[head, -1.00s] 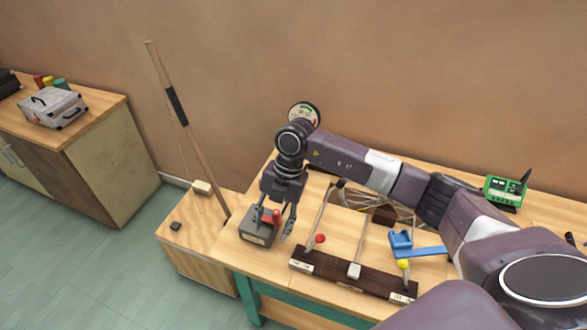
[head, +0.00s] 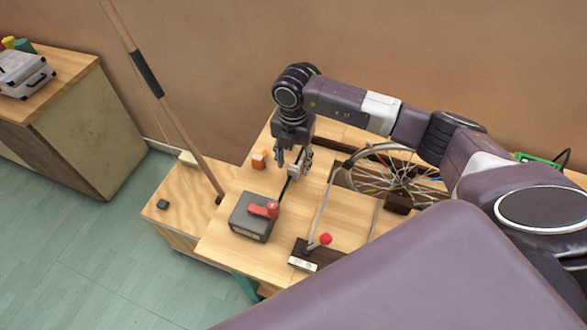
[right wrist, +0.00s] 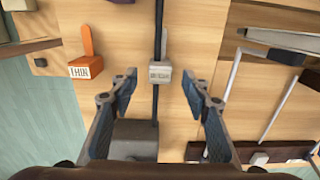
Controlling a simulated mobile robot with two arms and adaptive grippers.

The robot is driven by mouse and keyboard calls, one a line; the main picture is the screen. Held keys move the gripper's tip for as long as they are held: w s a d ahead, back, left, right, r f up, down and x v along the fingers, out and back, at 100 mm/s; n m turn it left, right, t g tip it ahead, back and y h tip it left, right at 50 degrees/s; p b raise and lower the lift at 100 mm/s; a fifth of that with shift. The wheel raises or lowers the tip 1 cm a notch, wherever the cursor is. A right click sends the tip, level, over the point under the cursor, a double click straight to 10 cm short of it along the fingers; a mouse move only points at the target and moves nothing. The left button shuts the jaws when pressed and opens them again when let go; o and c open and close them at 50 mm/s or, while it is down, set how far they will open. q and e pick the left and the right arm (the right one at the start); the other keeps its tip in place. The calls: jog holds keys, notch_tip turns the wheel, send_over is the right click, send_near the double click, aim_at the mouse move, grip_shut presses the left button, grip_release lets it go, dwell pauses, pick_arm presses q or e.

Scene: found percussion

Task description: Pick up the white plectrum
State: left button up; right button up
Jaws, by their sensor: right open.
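The white plectrum (right wrist: 161,75) shows in the right wrist view as a small whitish block with dark lettering and a thin light tab above it. It lies ahead of and between the fingertips of my right gripper (right wrist: 158,86), with clear space on both sides. In the head view my right gripper (head: 293,163) is open, pointing down over the left part of the table. The plectrum (head: 294,171) is partly hidden there by the fingers. I cannot tell whether the fingers are level with it. My left gripper is out of view.
An orange block marked THIN (right wrist: 86,67) stands left of the plectrum; a dark strip (right wrist: 155,110) runs by it. A grey box (head: 250,222) with a red part (head: 264,209) is nearer. A spoked wheel (head: 385,172) and a red-knobbed lever (head: 325,239) are on the right.

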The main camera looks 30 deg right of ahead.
aim_at(294, 167)
notch_tip(294, 167, down, 3)
jog(key=shift+w+d+f, duration=0.1)
jog(key=shift+w+d, duration=0.05)
jog(key=c, duration=1)
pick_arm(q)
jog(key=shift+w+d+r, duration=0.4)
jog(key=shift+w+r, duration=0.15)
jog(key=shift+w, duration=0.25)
pick_arm(e)
jog(key=shift+c, duration=0.3)
